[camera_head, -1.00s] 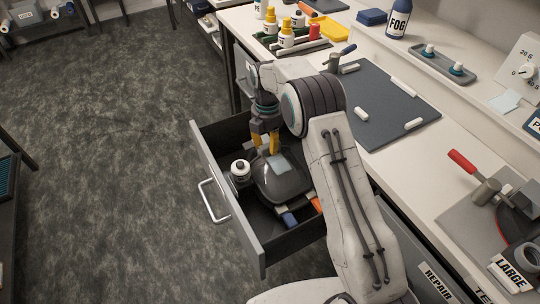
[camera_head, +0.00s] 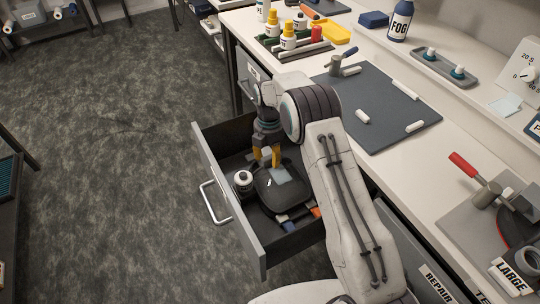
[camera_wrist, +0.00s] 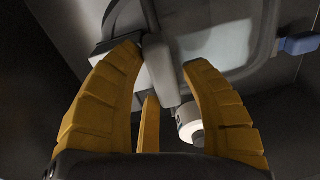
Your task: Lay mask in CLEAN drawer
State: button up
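The mask (camera_head: 272,199), dark grey and rounded with a pale patch, is inside the open drawer (camera_head: 234,221) in the head view. My gripper (camera_head: 266,160) points down at its far edge, with its yellow fingers inside the drawer. In the wrist view the fingertips (camera_wrist: 163,55) are apart, with a grey bar-like part (camera_wrist: 161,68) between them. I cannot tell whether they press on it. The mask's underside and contact with the drawer floor are hidden. No CLEAN label is readable in view.
A white bottle (camera_head: 243,184) with a dark top stands beside the mask. Blue (camera_head: 288,226) and orange (camera_head: 316,212) items lie at the drawer's near end. The bench (camera_head: 436,150) is on the right, with a grey mat (camera_head: 385,122). Open floor (camera_head: 110,180) lies to the left.

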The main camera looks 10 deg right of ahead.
jog(key=shift+o, duration=0.9)
